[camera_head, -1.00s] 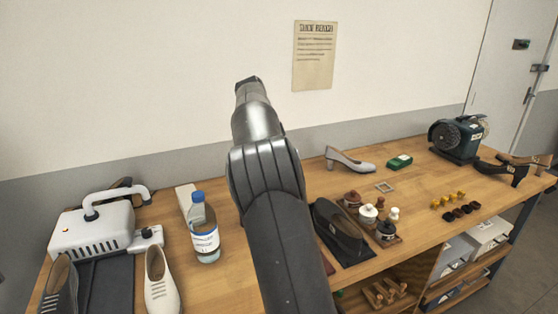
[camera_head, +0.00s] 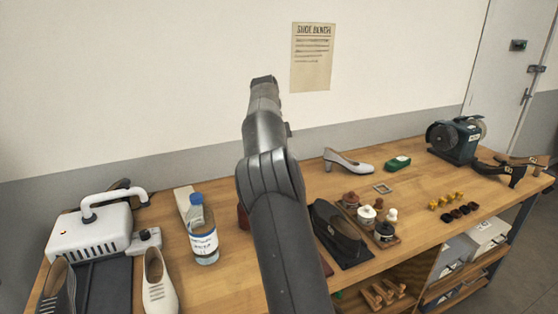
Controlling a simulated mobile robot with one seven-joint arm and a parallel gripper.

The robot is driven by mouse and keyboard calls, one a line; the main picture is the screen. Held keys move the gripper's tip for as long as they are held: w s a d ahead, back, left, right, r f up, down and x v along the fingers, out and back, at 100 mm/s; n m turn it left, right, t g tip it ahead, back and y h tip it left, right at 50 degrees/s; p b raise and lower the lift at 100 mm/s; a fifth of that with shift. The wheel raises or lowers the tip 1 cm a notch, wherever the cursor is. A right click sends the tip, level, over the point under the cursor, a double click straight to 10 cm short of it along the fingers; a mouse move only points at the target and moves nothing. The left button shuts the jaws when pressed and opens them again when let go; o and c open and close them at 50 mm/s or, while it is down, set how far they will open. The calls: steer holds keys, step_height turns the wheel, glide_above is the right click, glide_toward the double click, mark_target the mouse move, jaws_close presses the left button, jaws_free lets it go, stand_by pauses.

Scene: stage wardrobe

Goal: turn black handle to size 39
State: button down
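My arm rises through the middle of the view, and its far end, where my gripper (camera_head: 263,80) would be, stands in front of the wall above the bench (camera_head: 285,140). No separate fingers show, so I cannot tell open from shut. Black shoe-shaped pieces with small pale labels (camera_head: 508,172) lie at the bench's right end; the writing is too small to read. I cannot make out a black handle or a size 39 mark for certain. My arm hides part of the bench's middle.
A white machine with a curved pipe (camera_head: 95,225), pale shoe (camera_head: 158,285) and blue-capped bottle (camera_head: 204,240) stand left.

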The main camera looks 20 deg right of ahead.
stand_by(0.4)
steer(key=c, duration=1.4)
jaws_free()
steer(key=shift+o, duration=0.2)
